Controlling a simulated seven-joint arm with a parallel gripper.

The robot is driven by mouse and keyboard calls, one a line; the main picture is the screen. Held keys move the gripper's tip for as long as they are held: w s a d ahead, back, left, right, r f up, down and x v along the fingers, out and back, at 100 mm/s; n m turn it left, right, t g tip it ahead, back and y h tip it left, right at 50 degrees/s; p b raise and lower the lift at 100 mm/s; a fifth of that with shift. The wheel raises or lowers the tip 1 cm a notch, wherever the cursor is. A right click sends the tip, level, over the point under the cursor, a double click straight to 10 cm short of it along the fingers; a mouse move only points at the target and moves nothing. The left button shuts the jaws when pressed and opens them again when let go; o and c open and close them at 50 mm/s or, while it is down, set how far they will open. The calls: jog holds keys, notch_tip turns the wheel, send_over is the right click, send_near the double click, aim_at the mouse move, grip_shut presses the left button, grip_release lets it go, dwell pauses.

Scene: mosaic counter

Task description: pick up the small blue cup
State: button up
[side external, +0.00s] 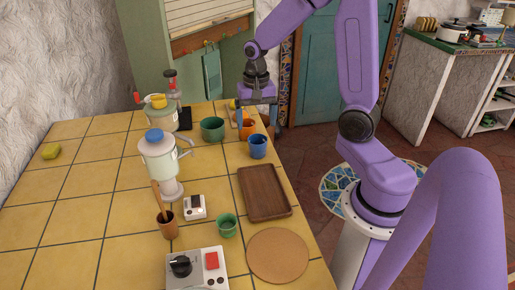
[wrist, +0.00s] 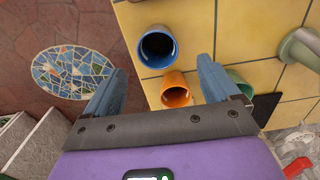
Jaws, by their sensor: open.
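The small blue cup (side external: 258,146) stands upright on the yellow tiled counter near its right edge in the side view. In the wrist view the blue cup (wrist: 157,47) shows its open, empty-looking mouth, ahead of and between the lines of my fingers. My gripper (side external: 257,112) is open with its blue fingers pointing down, above the counter's far right part and beyond the blue cup. In the wrist view my gripper (wrist: 158,88) has its fingers wide apart, with an orange cup (wrist: 175,90) showing between them. Nothing is held.
A green bowl (side external: 212,129) stands left of the orange cup (side external: 247,129). A wooden tray (side external: 265,193) lies nearer, with a round cork mat (side external: 278,254) and small green cup (side external: 227,225) closer still. A blue-lidded blender (side external: 158,155) stands left. The counter's left part is mostly clear.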

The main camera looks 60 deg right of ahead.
aim_at(257, 147)
notch_tip(257, 147, down, 4)
jog(key=shift+r, duration=0.1)
jog(key=shift+s+f, duration=0.2)
jog(key=shift+f, duration=2.5)
jog(key=c, duration=1.1)
